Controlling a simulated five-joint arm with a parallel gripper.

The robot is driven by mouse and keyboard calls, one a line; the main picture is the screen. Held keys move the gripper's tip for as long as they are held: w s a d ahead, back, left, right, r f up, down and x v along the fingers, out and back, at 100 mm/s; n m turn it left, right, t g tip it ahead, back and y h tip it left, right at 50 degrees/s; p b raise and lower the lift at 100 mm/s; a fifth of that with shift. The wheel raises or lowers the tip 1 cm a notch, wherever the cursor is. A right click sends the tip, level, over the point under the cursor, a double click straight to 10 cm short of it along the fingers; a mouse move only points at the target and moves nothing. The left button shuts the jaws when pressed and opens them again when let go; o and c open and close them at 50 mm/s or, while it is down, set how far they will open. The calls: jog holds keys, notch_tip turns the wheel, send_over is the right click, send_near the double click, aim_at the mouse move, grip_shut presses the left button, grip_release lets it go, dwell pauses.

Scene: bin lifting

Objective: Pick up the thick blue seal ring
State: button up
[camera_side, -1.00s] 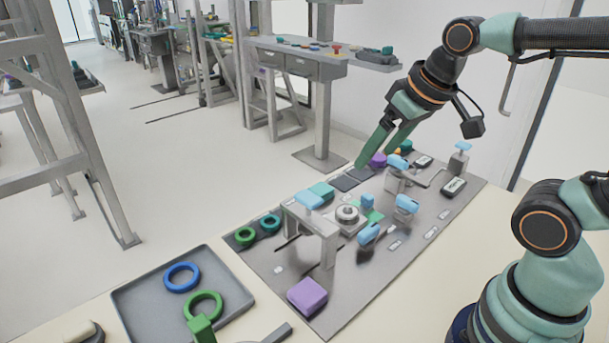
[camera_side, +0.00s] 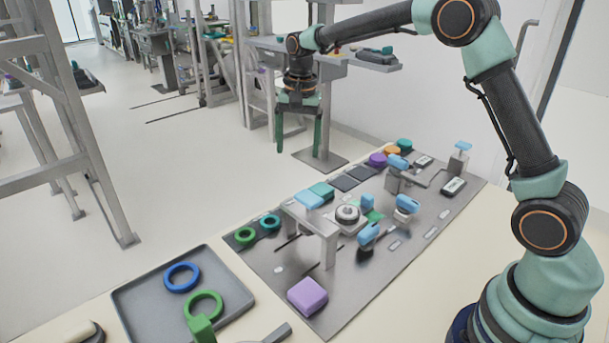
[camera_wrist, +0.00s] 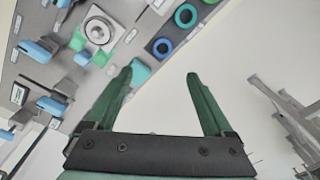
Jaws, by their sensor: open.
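The blue ring (camera_side: 168,284) lies flat in the grey tray (camera_side: 136,309) at the lower left of the side view. It is clear of the green ring (camera_side: 219,300) beside it. My gripper (camera_side: 298,152) hangs with its fingers down, high up beyond the far edge of the metal board. It is well away from the tray. In the wrist view the two green fingers (camera_wrist: 159,74) are spread apart with nothing between them. I cannot make out the tray's blue ring in the wrist view.
The metal board (camera_side: 266,261) carries a grey stand (camera_side: 328,238), light-blue knobs (camera_side: 368,234), a purple block (camera_side: 307,296), a green ring (camera_side: 245,243) and a teal ring (camera_side: 270,229). Air above the tray is free.

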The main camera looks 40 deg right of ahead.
jog(key=shift+m+g, duration=0.4)
jog(key=shift+m, duration=0.5)
jog(key=f, duration=0.5)
jog(key=w+f, duration=0.1)
jog(key=f, duration=0.5)
jog(key=w+f, duration=0.1)
jog(key=f, duration=0.4)
jog(key=shift+w+d+f, duration=0.15)
jog(key=shift+f, duration=0.25)
grip_shut()
